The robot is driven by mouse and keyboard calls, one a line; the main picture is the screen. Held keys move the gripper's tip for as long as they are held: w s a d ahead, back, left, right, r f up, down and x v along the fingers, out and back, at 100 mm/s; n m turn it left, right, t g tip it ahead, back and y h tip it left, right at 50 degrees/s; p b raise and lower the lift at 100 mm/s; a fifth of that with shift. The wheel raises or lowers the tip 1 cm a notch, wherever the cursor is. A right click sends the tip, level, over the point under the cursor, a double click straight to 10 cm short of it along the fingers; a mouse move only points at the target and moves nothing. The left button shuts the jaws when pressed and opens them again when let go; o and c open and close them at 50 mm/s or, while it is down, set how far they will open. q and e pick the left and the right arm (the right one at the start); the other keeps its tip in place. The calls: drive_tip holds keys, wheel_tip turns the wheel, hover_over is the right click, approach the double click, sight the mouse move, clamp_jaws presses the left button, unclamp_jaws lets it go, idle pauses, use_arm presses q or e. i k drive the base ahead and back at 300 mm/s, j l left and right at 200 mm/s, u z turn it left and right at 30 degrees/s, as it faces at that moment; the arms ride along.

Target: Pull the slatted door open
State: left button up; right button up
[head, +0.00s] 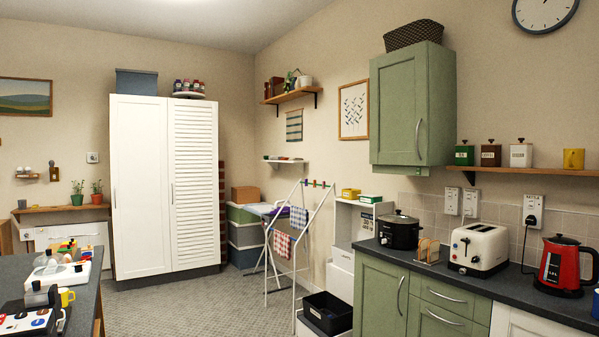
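The slatted door (195,186) is the right-hand door of a tall white cupboard in the far left corner. It looks shut, flush with the plain white door (139,190) on its left. A thin vertical handle (172,194) shows at the slatted door's left edge, near the middle seam. The cupboard stands across the room. Neither of my grippers is in view.
A drying rack (297,240) with cloths stands right of the cupboard, near stacked boxes (243,258). A dark table (30,275) with small items is at the near left; a green-fronted counter (420,275) is at right. Grey carpet (190,305) between is clear.

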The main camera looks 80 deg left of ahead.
sight(193, 125)
drive_tip(key=u, duration=3.45)
